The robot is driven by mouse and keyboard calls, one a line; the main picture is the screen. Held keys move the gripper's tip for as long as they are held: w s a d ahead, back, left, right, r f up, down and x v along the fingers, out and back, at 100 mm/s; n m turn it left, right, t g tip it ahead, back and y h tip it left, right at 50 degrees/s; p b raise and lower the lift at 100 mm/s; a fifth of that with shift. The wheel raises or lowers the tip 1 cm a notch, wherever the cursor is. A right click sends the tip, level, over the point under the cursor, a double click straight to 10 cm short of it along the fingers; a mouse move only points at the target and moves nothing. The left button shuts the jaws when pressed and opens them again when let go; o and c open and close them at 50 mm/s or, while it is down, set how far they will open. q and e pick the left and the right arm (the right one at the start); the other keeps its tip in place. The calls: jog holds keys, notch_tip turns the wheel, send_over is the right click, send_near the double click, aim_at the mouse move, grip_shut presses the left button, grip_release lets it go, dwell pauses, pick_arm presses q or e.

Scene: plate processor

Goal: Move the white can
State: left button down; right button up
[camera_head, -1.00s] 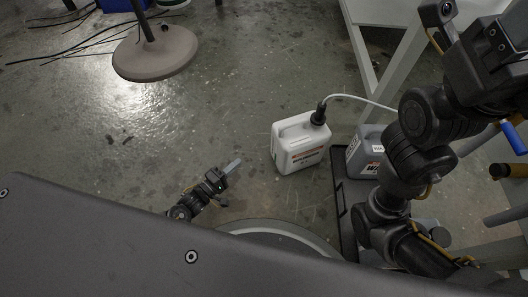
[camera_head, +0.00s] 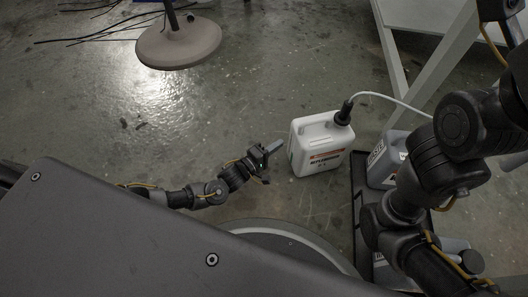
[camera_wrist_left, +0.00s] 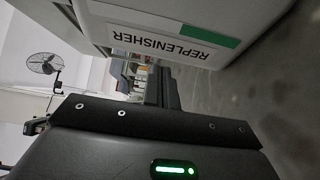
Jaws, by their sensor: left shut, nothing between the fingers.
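The white can (camera_head: 318,158) stands upright on the floor. It has a black cap and an orange-striped label, and a pale hose runs from the cap to the right. My left gripper (camera_head: 274,147) is shut and empty, close beside the can's left side; I cannot tell whether it touches. In the left wrist view, a white container (camera_wrist_left: 240,15) with a green-striped "REPLENISHER" label fills the top, upside down. The left fingertips do not show clearly there. My right arm shows at the right of the head view, but its gripper is out of view.
A grey can (camera_head: 385,160) stands in a black tray (camera_head: 358,200) just right of the white can. A white table frame (camera_head: 450,50) rises behind it. A round stand base (camera_head: 178,45) stands at the back left.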

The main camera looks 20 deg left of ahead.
aim_at(291, 146)
pick_arm(q)
jog(key=shift+w+d, duration=0.2)
jog(key=shift+d, duration=0.5)
jog(key=shift+d, duration=0.1)
jog(key=shift+w+d, duration=0.2)
jog(key=shift+d, duration=0.5)
jog(key=shift+w+d, duration=0.15)
jog(key=shift+d, duration=0.55)
